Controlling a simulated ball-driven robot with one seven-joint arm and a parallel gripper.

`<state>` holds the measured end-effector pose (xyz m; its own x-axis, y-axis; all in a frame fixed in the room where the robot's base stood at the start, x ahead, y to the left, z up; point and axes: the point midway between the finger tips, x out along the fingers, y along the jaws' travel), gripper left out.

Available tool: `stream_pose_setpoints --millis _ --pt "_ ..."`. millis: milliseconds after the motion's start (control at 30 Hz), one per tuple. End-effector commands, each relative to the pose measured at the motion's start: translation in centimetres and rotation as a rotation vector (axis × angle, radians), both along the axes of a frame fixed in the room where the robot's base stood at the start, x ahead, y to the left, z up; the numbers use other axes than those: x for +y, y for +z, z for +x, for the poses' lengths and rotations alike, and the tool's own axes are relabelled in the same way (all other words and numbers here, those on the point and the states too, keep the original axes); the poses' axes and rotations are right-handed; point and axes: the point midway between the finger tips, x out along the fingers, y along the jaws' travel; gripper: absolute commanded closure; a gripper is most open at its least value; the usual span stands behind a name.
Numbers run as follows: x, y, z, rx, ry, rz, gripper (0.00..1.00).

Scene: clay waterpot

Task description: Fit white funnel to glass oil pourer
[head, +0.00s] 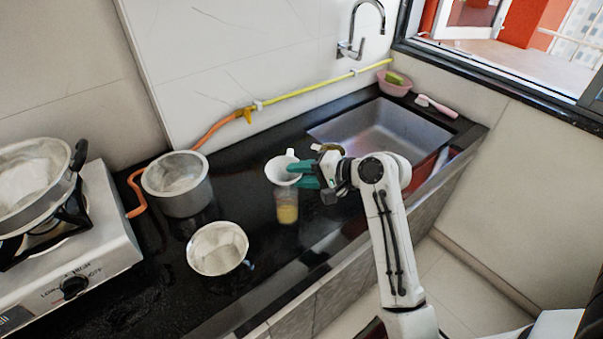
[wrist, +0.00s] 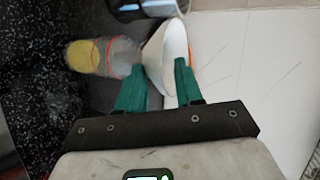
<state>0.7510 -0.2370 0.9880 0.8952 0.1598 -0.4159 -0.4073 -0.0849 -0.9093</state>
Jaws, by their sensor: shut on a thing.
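The white funnel (head: 283,170) has its wide mouth facing up in the head view; it also shows between the fingertips in the wrist view (wrist: 166,48). My gripper (head: 303,174), with teal fingers (wrist: 162,70), is shut on the funnel's side. The glass oil pourer (head: 287,207) is clear with yellow oil low inside and stands on the black counter directly below the funnel. In the wrist view the pourer (wrist: 115,57) lies to the left of the funnel, its top end close to it. I cannot tell whether the funnel's spout is inside the pourer's neck.
A steel pot (head: 178,184) and a smaller pan (head: 218,249) stand left of the pourer. A stove (head: 75,265) is at far left, a sink (head: 385,132) behind right. A yellow-orange hose (head: 300,92) runs along the wall. The counter's front edge is close.

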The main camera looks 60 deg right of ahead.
Motion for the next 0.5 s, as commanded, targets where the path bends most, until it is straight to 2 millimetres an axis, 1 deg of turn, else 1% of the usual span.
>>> stream_pose_setpoints --millis 167,200,500 --pt "-0.01 -0.01 0.01 0.000 0.000 0.000 1.00" --pt "-0.01 -0.01 0.01 0.000 0.000 0.000 0.63" --pt "0.00 0.00 0.00 0.000 0.000 0.000 0.35"
